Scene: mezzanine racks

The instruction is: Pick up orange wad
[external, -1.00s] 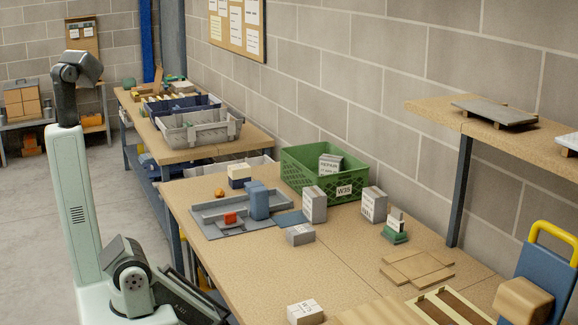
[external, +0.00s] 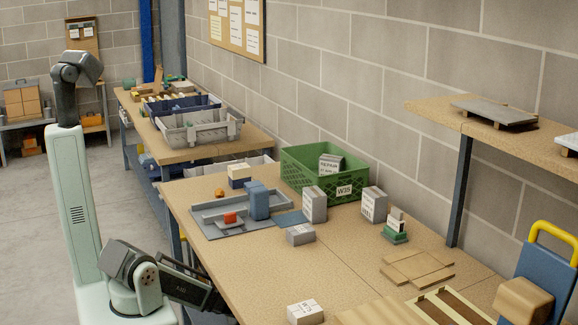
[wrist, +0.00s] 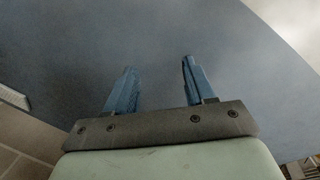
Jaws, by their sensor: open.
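A small round orange wad (external: 219,192) lies on the near tabletop, just beyond the grey tray and in front of a small white and dark blue box. It does not show in the wrist view. My gripper (wrist: 158,66) is open, with its two blue fingers apart and nothing between them. A plain blue-grey surface fills most of the view beyond the fingers.

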